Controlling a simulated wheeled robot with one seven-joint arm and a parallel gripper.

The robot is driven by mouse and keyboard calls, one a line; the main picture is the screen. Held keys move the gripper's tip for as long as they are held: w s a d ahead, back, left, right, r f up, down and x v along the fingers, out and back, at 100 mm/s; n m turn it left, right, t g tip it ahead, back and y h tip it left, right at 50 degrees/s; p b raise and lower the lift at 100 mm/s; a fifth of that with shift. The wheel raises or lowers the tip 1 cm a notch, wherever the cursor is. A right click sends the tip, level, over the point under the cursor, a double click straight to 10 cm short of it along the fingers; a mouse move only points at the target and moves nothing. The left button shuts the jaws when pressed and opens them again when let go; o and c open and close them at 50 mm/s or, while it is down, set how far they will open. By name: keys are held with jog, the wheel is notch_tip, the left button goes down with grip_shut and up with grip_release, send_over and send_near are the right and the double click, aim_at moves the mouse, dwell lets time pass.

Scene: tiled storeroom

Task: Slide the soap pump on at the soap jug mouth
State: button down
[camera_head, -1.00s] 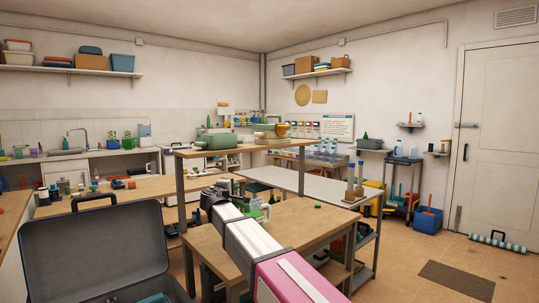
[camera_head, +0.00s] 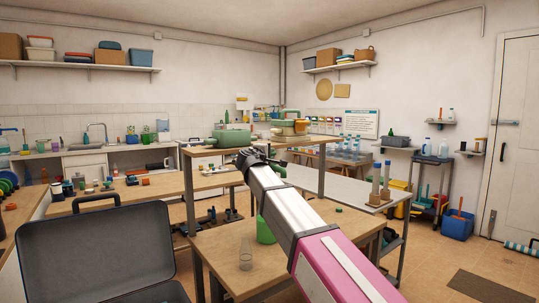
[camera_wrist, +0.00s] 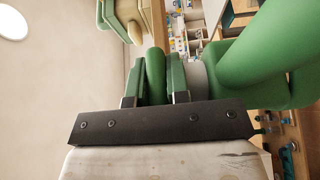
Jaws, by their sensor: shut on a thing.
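My gripper (camera_wrist: 154,75) is shut on a green cylindrical part, apparently of the soap pump (camera_wrist: 156,72), in the wrist view. A pale grey band (camera_wrist: 197,78) shows beside the right finger. A large green curved body (camera_wrist: 260,70) fills the right side, close to the camera; I cannot tell whether it belongs to the held piece. In the head view my gripper (camera_head: 250,158) is over the near wooden table, small and partly blended with the things behind. A green vessel (camera_head: 265,231) stands on that table, partly behind my arm. I cannot surely pick out the soap jug or its mouth.
A clear glass (camera_head: 245,255) stands on the near table (camera_head: 215,245). A raised shelf (camera_head: 215,149) behind it holds a green pot (camera_head: 231,138). Tube racks (camera_head: 379,196) stand at the right. An open grey case (camera_head: 95,255) is at the lower left.

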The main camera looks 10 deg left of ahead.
jog(key=shift+f, duration=2.9)
jog(key=shift+f, duration=1.7)
jog(key=c, duration=1)
grip_release()
jog(key=v, duration=1.1)
